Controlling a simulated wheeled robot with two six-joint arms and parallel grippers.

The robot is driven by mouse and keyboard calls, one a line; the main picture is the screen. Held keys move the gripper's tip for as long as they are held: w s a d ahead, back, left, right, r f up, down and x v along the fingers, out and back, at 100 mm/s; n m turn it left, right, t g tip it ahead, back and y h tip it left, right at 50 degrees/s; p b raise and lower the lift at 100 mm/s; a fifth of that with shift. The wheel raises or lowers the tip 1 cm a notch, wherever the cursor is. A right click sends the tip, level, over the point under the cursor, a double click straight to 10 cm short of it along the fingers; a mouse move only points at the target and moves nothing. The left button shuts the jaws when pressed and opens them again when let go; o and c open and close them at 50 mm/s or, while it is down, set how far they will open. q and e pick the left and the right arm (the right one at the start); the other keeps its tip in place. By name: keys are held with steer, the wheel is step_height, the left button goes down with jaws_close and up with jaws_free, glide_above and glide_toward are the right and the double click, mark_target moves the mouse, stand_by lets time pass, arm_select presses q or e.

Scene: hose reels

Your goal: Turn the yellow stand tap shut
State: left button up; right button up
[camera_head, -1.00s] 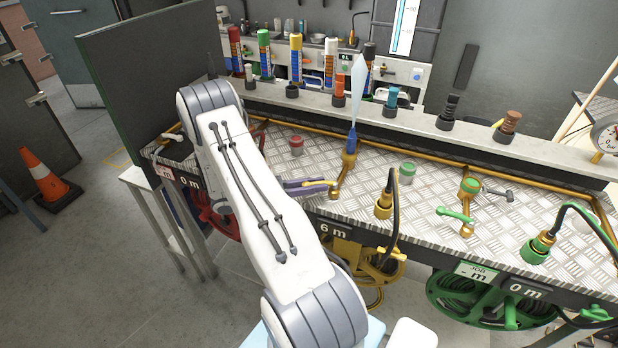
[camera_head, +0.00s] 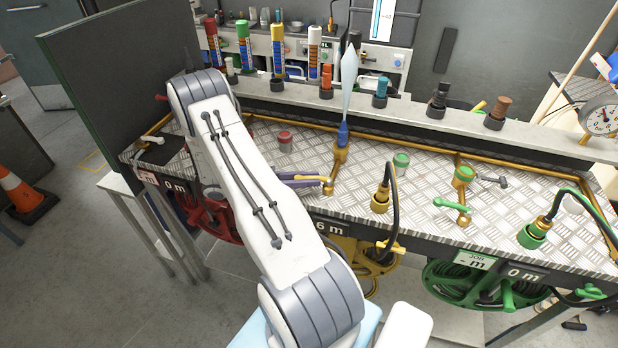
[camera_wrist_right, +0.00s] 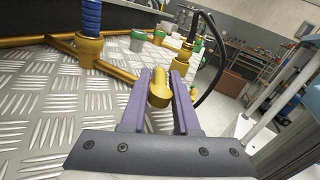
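The yellow stand tap (camera_head: 339,160) stands on the checker-plate bench. It is a brass-yellow pipe piece with a blue nozzle (camera_head: 343,133) on top. A pale blue plume, like a water spray, rises from the nozzle. In the right wrist view the blue piece (camera_wrist_right: 91,16) is at upper left. My right gripper (camera_head: 318,181) has purple fingers and reaches the tap's front end from the left. In the right wrist view the fingers (camera_wrist_right: 160,82) stand apart, one on each side of a rounded yellow piece (camera_wrist_right: 158,92). Contact is unclear. My left gripper is out of view.
A yellow hose socket with a black hose (camera_head: 380,200) stands right of the tap. The green tap's lever (camera_head: 452,204) and a green hose socket (camera_head: 532,236) are further right. A raised shelf (camera_head: 410,115) holds coloured fittings along the back. A red cap (camera_head: 285,141) is behind the gripper.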

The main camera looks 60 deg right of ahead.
steer(key=shift+o, duration=0.9)
steer(key=shift+a, duration=0.1)
steer(key=b+v, duration=0.2)
steer(key=v, duration=0.8)
steer(key=shift+w+b, duration=0.25)
steer(key=shift+b, duration=0.1)
steer(key=shift+a, duration=0.15)
